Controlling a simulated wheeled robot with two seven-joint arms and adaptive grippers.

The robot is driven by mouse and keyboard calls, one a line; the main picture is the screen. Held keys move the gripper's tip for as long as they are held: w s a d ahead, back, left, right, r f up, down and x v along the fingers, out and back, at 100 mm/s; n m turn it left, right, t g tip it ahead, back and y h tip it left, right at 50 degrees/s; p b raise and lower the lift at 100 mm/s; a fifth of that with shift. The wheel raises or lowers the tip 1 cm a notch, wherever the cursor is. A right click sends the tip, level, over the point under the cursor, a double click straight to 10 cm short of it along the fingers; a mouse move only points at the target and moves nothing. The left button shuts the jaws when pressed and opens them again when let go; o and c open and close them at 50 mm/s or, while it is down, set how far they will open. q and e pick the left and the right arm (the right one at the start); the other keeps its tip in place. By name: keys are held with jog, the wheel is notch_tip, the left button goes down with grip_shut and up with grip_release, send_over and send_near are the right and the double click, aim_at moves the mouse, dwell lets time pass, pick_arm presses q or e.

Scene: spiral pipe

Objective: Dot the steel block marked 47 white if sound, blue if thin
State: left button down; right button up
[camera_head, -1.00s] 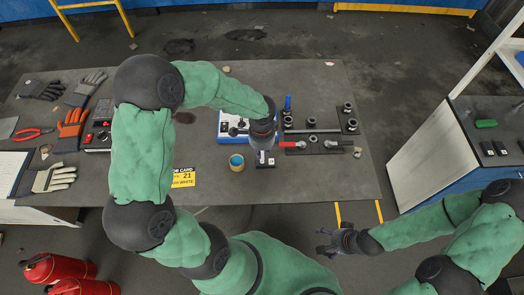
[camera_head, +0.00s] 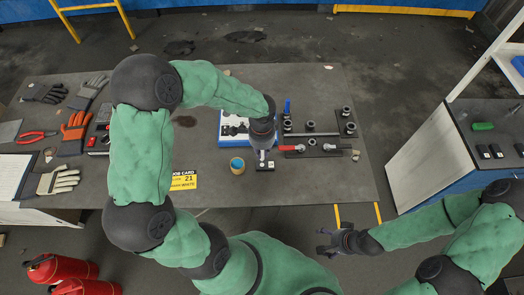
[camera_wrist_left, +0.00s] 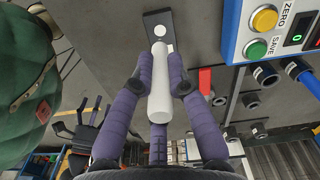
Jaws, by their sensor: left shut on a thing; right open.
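My left gripper (camera_head: 262,153) is shut on a white stick (camera_wrist_left: 160,85), pen-like, in the left wrist view. The stick's far end is over or against a small dark block (camera_wrist_left: 158,24) bearing a white patch and a round white spot; contact is unclear. The same block (camera_head: 265,166) lies near the table's front edge in the head view. I cannot read a number on it. A job card (camera_head: 183,180) shows 21 and a lower line that seems to end in WHITE. My right gripper (camera_head: 326,241) is open and empty, off the table's front.
A blue and white gauge box (camera_wrist_left: 255,40) has yellow and green buttons. A blue-rimmed pot (camera_head: 237,165) stands left of the block. Pipe fittings (camera_head: 310,133) lie to the right, gloves (camera_head: 75,130) to the left. Several dark blocks (camera_head: 490,152) sit on the right-hand bench.

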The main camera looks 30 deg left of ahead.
pick_arm(q)
jog(key=shift+r+p, duration=1.4)
jog(key=shift+r, duration=0.65)
